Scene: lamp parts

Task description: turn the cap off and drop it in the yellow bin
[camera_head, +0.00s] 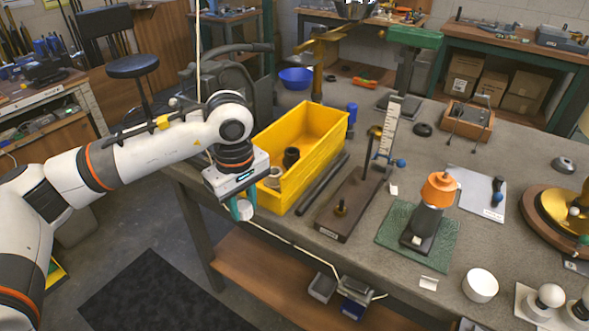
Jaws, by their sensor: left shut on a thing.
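The yellow bin (314,157) stands open at the table's left edge. A dark ring-shaped part (291,157) and a pale ring-shaped part (273,176) show inside it. My left gripper (242,210) points down just left of the bin's near end. It is shut on a small pale, round part (246,209), mostly hidden by the teal fingers; I cannot tell whether this is the cap. An orange cap-like part (439,189) sits on top of an upright grey body (424,225) on a green mat (388,235). My right gripper is out of view.
A wooden stand with a scale (347,207) and a dark bar (322,183) lie between bin and mat. A white cylinder (480,286) and white bulbs (549,297) are at the front right. A brass lamp base (561,212) stands far right. A blue bowl (296,78) is behind the bin.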

